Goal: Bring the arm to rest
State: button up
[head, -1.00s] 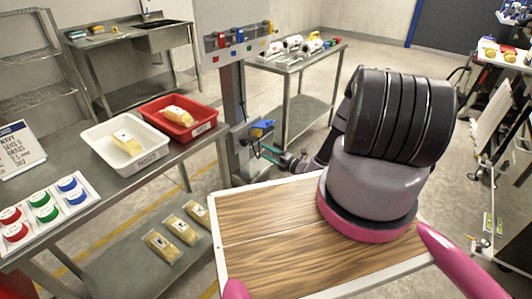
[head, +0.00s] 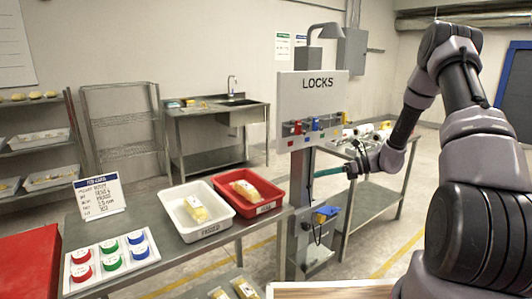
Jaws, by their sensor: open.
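My arm rises from the lower right of the head view, bends at a high elbow and comes down to the wrist near the middle. My gripper (head: 327,172) is at its end, small, pointing left, with teal fingers. It is open and I see nothing held in it. It appears in front of the lock-board post, right of the red tray (head: 249,197); its exact distance from the post is hard to tell.
A bench (head: 180,251) holds a white tray (head: 197,215) and the red tray, each with a yellow pack, plus red, green and blue round pieces and a sign (head: 99,195). The lock board (head: 312,110) stands behind, with a side table (head: 387,185) and a sink table (head: 215,112).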

jog(key=s+a+r+n+g+h, duration=0.1)
jog(key=s+r+n+h, duration=0.2)
jog(key=s+r+n, duration=0.55)
jog(key=s+r+n+g+h, duration=0.1)
jog(key=s+r+n+h, duration=0.3)
jog(key=r, duration=0.7)
jog(key=s+d+r+n+t+h, duration=0.2)
jog(key=s+r+n+t, duration=0.1)
jog(key=s, duration=0.6)
jog(key=s+d+r+n+t+h, duration=0.3)
jog(key=s+r+n, duration=0.2)
jog(key=s+r, duration=0.3)
jog(key=shift+s+d+r, duration=0.25)
jog(key=shift+s+d, duration=0.1)
jog(key=shift+s, duration=0.1)
